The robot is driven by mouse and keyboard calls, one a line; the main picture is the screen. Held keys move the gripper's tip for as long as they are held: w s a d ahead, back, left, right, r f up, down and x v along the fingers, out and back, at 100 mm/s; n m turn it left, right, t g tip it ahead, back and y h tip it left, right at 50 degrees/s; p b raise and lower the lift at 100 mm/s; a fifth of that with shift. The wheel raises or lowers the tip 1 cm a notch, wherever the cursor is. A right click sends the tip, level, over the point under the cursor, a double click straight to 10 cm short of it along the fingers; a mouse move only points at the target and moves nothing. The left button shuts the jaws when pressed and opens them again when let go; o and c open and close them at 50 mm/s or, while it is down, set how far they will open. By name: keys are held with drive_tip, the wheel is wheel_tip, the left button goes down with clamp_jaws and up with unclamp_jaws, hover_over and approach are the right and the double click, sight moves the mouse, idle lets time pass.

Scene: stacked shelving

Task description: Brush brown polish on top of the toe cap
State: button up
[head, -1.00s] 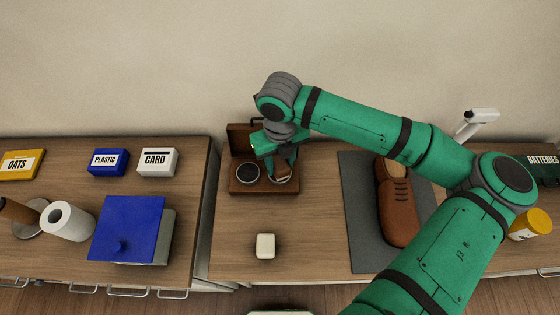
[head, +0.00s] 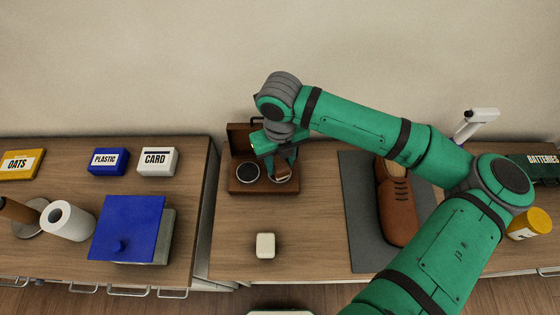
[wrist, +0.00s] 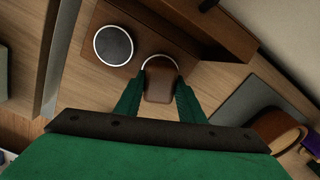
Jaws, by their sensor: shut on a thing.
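My gripper (head: 282,167) is shut on a brown brush (wrist: 160,82), whose wooden back shows between the fingers in the wrist view. The brush is over the right-hand round tin (wrist: 154,59) in the open wooden box (head: 250,187); only the tin's pale rim shows around it. I cannot tell whether the bristles touch the polish. A second tin (head: 247,172) with dark contents sits to its left in the box. The brown lace-up shoe (head: 401,214) lies on a dark grey mat (head: 363,240) to the right, its toe cap towards the front edge.
A small cream block (head: 265,245) stands in front of the box. My arm passes above the mat's right side. Bare table lies between box and mat.

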sight(280, 162)
drive_tip(key=shift+r, duration=3.5)
drive_tip(key=shift+s, duration=0.1)
